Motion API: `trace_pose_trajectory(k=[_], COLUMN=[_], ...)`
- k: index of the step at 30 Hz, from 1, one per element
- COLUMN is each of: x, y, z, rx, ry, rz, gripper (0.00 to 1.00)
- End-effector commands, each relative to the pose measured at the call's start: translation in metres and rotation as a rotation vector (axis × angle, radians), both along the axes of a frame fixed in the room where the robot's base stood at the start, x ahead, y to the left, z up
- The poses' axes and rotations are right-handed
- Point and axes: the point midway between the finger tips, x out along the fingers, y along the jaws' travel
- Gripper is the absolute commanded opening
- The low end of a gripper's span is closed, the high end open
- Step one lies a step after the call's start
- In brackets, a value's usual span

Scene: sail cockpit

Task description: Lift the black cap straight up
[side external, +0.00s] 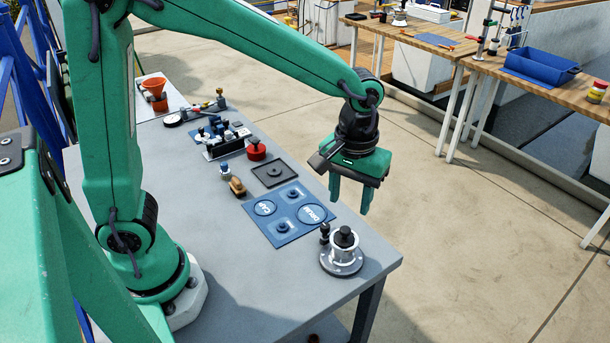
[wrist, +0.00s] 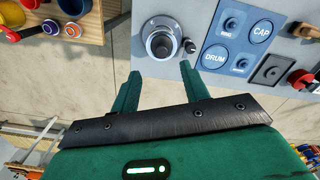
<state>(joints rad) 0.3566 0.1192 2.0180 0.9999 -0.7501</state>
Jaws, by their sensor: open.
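The black cap (side external: 344,237) sits on top of a silver drum-shaped fitting (side external: 342,258) with a round flange, near the front right corner of the grey table. In the wrist view the cap (wrist: 161,44) shows from above as a dark disc inside the metal ring, beyond the fingertips. My gripper (side external: 349,201) is open and empty, in the air above the table's right edge. In the wrist view its two green fingers (wrist: 162,75) are apart with nothing between them. A small black knob (side external: 324,231) stands beside the fitting.
A blue mat (side external: 268,236) with marked places for cap and drum lies left of the fitting. Behind it are a dark square tray (side external: 274,173), a red round part (side external: 256,149) and other small parts. The table's right edge is close to the fitting.

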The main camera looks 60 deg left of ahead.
Motion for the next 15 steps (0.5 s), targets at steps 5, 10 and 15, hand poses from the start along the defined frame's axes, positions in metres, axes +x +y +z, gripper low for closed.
trace_pose_trajectory(k=[5, 10, 15], x=[0.001, 0.000, 0.000], y=[-0.002, -0.001, -0.001], z=[-0.002, -0.009, -0.023], rx=[0.002, 0.002, 0.003], ry=[0.005, 0.007, 0.007], rz=[0.005, 0.004, 0.004], gripper=[0.45, 0.45, 0.45])
